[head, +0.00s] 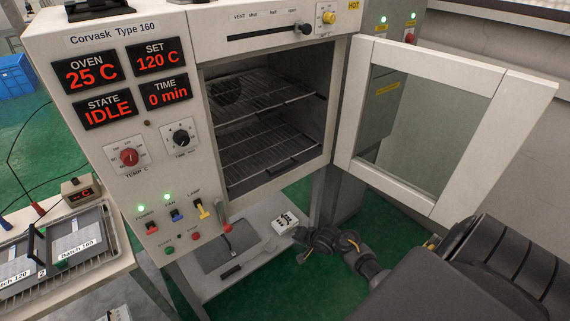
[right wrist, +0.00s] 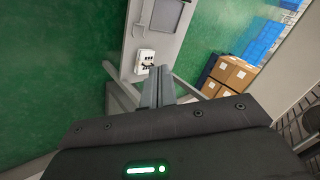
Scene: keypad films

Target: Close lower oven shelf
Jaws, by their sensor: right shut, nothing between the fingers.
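The oven (head: 110,135) has its glazed door (head: 420,140) swung open to the right. Inside are an upper wire shelf (head: 262,100) and a lower wire shelf (head: 265,150). Both look empty and lie within the opening; how far each is pushed back is hard to tell. My right arm enters the head view from the lower right, below the door and apart from both shelves. My right gripper (right wrist: 157,75) shows in the right wrist view, fingers together and empty, pointing toward the stand's low deck. The oven shelves do not show there. My left gripper is not in view.
A white box with buttons (head: 285,222) sits on the stand's lower deck (head: 215,285), beneath the oven; it also shows in the right wrist view (right wrist: 145,60). A side table at left holds labelled trays (head: 75,250). Cardboard boxes (right wrist: 230,75) stand on the green floor.

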